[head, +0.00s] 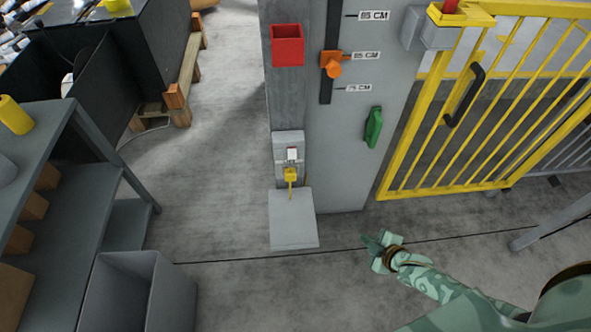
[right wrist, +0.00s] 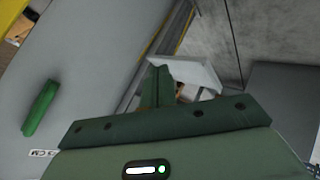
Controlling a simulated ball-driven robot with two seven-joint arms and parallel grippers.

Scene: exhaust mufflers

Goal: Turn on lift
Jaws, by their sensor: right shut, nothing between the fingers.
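The lift's grey panel (head: 340,150) stands at centre right, with a green handle (head: 374,127) and an orange slider (head: 331,64) in a dark slot beside height labels in CM. On the post to its left is a grey switch box (head: 289,145) with a small white switch (head: 292,154) and a yellow plug (head: 290,174). My right gripper (head: 373,241) is shut and empty, low in front of the panel and apart from it. In the right wrist view its green fingers (right wrist: 161,85) are together, and the green handle (right wrist: 40,108) shows at left. My left gripper is out of view.
A yellow barred gate (head: 480,110) stands right of the panel. A red box (head: 287,45) is on the post, above a grey block (head: 293,219) at floor level. A grey shelf table (head: 90,135) and an open grey bin (head: 135,290) stand at left. The middle floor is clear.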

